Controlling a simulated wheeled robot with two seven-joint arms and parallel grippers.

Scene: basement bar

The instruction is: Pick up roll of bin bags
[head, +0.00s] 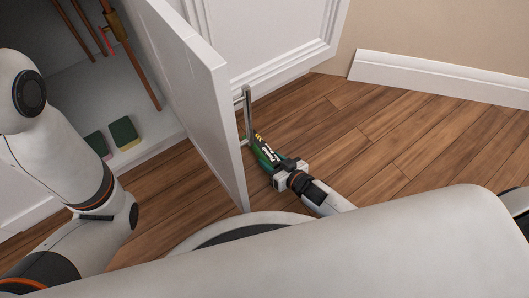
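The roll of bin bags (266,152) has a dark green and black wrapper with white and yellow print. It shows in the head view beside the open cabinet door, close to the door's metal handle. My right gripper (280,170) is at the roll's near end and covers that end. The fingertips are small and partly hidden, so I cannot tell whether they are closed on the roll or around it. I cannot tell whether the roll touches the floor. My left arm comes in at the left; its gripper is out of view.
The open white cabinet door (196,85) stands between the cabinet and my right gripper, with its handle (247,112) near the roll. Two green sponges (124,132) lie on the cabinet floor near copper pipes (133,60). The wooden floor (400,140) at right is clear.

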